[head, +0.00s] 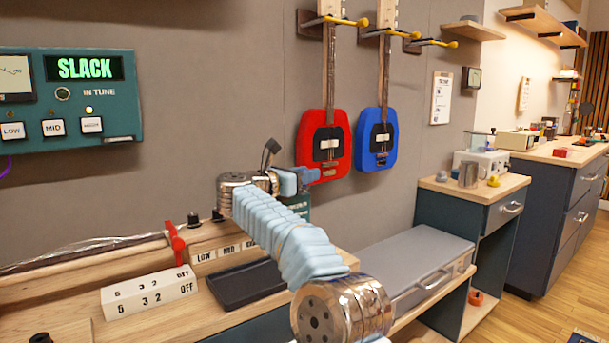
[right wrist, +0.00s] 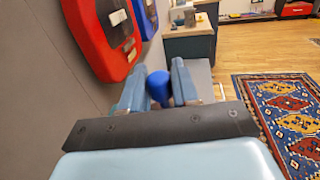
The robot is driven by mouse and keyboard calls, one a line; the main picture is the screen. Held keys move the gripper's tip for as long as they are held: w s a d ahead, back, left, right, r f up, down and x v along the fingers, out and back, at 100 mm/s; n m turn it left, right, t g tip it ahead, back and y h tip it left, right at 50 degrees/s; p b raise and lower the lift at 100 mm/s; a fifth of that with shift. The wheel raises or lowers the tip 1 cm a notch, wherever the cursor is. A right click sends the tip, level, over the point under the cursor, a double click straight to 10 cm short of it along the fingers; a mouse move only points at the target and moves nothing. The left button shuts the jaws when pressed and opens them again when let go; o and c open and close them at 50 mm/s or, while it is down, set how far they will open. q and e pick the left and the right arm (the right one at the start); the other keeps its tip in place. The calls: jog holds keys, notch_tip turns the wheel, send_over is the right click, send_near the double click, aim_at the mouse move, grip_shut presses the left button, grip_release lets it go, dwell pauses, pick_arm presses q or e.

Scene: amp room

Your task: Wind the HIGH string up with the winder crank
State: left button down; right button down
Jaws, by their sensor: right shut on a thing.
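My right gripper (head: 300,180) is in front of the wall below the red guitar, past a pale blue sleeved arm. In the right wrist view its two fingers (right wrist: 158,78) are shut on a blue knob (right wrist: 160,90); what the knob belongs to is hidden. The tuner box (head: 90,98) on the wall reads SLACK in green and has LOW, MID and a third button. A wooden beam (head: 75,258) with strings along it lies on the bench. A red lever (head: 175,244) and dark pegs (head: 193,220) stand there. The label strip (head: 205,256) shows LOW and MID; my arm partly covers it. My left gripper is not in view.
A white block (head: 150,290) marked 5, 3, 2, OFF and a black tray (head: 245,284) sit on the bench. Red (head: 325,148) and blue (head: 376,140) guitars hang on the wall. A grey case (head: 410,265) lies right of my arm.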

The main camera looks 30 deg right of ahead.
jog(key=c, duration=0.9)
grip_release()
jog(key=shift+c, duration=0.2)
jog(key=b+v, duration=0.3)
jog(key=v, duration=1.1)
jog(key=shift+d, duration=0.15)
